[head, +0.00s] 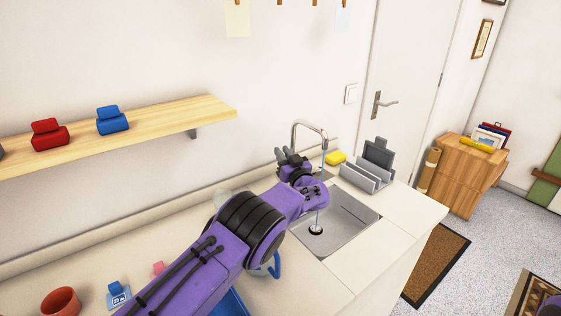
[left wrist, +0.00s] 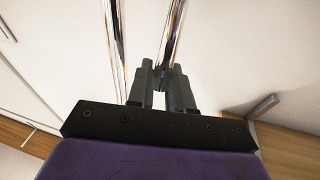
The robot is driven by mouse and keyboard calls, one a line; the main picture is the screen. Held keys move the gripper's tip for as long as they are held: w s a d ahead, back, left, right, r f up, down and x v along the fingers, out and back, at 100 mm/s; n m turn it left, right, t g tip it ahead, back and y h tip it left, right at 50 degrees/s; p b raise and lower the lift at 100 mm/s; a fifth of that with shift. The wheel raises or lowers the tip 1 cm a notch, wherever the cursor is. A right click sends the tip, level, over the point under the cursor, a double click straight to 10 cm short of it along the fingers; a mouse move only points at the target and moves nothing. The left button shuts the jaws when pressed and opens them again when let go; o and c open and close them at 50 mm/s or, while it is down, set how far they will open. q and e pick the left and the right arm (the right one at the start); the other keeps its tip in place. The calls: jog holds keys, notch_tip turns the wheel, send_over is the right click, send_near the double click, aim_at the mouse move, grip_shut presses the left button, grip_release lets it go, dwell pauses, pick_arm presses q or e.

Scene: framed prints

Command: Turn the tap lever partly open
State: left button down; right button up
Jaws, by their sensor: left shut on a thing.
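The chrome tap (head: 310,127) stands behind the sink (head: 350,213), its spout arching over the basin. A thin bluish stream of water (head: 319,180) runs from the spout toward the drain. My left gripper (head: 283,154) is at the left side of the tap, its dark fingers pointing up and away. In the left wrist view the fingers (left wrist: 160,76) are closed together on something small beside shiny chrome parts (left wrist: 173,35), which fits the tap lever. The lever itself is mostly hidden by the fingers.
A yellow sponge (head: 335,158) and a grey rack (head: 367,175) stand just right of the tap. A wooden shelf (head: 180,118) with red and blue items is on the left wall. A terracotta pot (head: 61,302) is at the lower left of the counter.

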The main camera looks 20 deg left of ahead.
pick_arm(q)
jog(key=d+t+b, duration=0.1)
jog(key=b, duration=0.1)
jog(key=s+f+y+b, duration=0.1)
jog(key=b, duration=0.1)
jog(key=d+m+t+y+b, duration=0.1)
jog(key=b, duration=0.1)
jog(key=shift+s+d+f+t, duration=0.15)
jog(key=shift+s+d+t, duration=0.15)
jog(key=shift+d, duration=0.05)
pick_arm(e)
notch_tip(320, 180, down, 8)
jog(key=shift+f, duration=0.25)
pick_arm(q)
jog(key=c, duration=1.2)
grip_release()
